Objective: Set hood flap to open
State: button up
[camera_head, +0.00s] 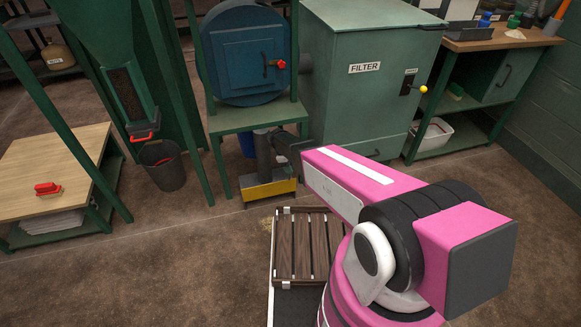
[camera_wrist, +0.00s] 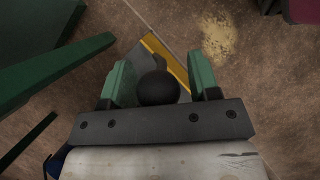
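A dark round knob (camera_wrist: 158,88) sits between the two green fingers of my gripper (camera_wrist: 162,82) in the wrist view. The fingers stand apart, with a narrow gap showing at the knob's right side; contact on the left is unclear. The knob is hidden there behind my gripper and arm. No hood flap is clearly recognisable, and its position cannot be read.
A green filter cabinet (camera_head: 360,95) with a yellow-knobbed lever stands behind my arm. A slatted pallet (camera_head: 306,245) lies in front. A bucket (camera_head: 162,168) and wooden table (camera_head: 55,165) are left.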

jog(key=v, duration=1)
jog(key=shift+a+r, duration=0.15)
jog(key=shift+r, duration=0.2)
jog(key=s+d+r+m+y, duration=0.2)
jog(key=s+d+r+m, duration=0.5)
jog(key=s+d, duration=0.2)
jog(key=s+d+r+m+t+y, duration=0.1)
jog(key=s+d+r+m+y, duration=0.1)
jog(key=s+d+r+m, duration=0.5)
jog(key=s+d+r, duration=0.1)
jog(key=s+d, duration=0.2)
jog(key=d, duration=0.3)
jog(key=shift+d, duration=0.4)
jog(key=shift+s+r, duration=0.1)
